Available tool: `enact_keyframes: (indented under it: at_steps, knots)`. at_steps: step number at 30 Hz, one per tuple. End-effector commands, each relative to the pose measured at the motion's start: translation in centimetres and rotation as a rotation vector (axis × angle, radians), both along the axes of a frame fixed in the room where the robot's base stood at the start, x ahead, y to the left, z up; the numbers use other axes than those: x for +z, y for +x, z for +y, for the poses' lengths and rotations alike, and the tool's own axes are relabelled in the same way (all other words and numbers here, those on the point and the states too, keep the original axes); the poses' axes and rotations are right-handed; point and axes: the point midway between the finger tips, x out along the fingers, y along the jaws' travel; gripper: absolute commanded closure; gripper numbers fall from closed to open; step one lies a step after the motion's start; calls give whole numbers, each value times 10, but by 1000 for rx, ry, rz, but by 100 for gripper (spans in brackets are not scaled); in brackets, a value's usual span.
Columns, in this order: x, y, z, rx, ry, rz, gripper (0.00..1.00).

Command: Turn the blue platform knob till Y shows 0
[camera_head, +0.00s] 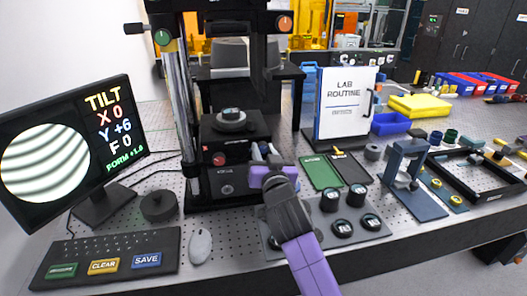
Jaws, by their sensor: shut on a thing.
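The monitor (70,148) at left shows curved light and dark fringes in a round window. Beside them it reads TILT, X 0, Y +6, F 0 and a small FORM line. The interferometer stand (225,183) is at the centre, with a round part on its platform (231,119). A red knob (219,159) shows on its front. My gripper (264,166), with purple fingers, is at the stand's front right, shut at the place of the blue platform knob. The fingers and wrist hide most of that knob, so its angle cannot be made out.
A keyboard (108,259) with CLEAR and SAVE keys and a mouse (201,246) lie at front left. Several dark round pieces sit on a grey plate (315,235) right of my wrist. A LAB ROUTINE board (344,104), green tray (320,172) and blue fixture (405,165) stand right.

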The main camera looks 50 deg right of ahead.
Motion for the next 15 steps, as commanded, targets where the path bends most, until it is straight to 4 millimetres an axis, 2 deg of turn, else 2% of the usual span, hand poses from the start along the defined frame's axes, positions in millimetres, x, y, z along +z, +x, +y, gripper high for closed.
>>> enact_keyframes:
  at_steps: [8,15]
  knots:
    - [1,0,0,0,-82,54,100]
    - [2,0,0,0,-242,164,100]
